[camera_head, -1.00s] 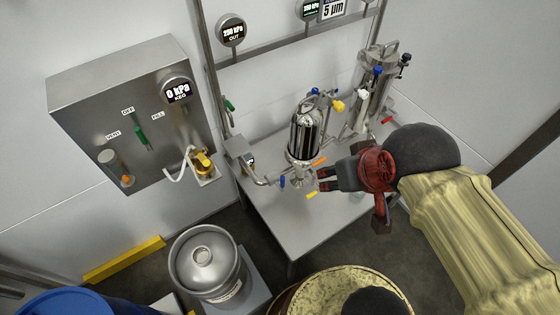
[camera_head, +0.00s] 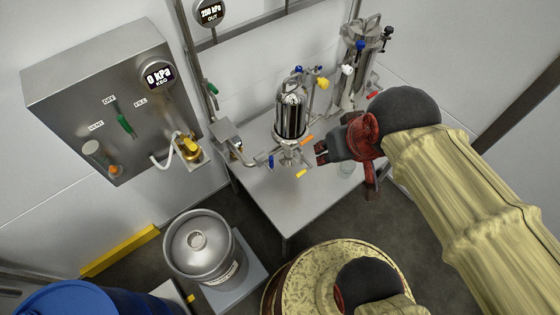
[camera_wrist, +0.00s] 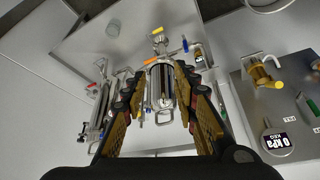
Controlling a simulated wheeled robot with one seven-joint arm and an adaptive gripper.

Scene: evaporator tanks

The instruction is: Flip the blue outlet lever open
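The blue outlet lever (camera_head: 270,161) is a small blue handle. It hangs down on the pipe at the lower left of the upright steel filter vessel (camera_head: 291,118). In the wrist view the blue lever (camera_wrist: 185,45) shows beyond the fingertips, right of the vessel's axis. My gripper (camera_head: 320,153) is right of the vessel base, apart from the blue lever. It is open and empty; in the wrist view its two fingers (camera_wrist: 160,85) are spread, with the vessel showing between them.
An orange lever (camera_head: 307,141) and a yellow lever (camera_head: 301,173) sit near the vessel base, between my gripper and the blue lever. A second steel housing (camera_head: 357,70) stands behind right. A keg (camera_head: 205,250) and a control box (camera_head: 90,95) are left.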

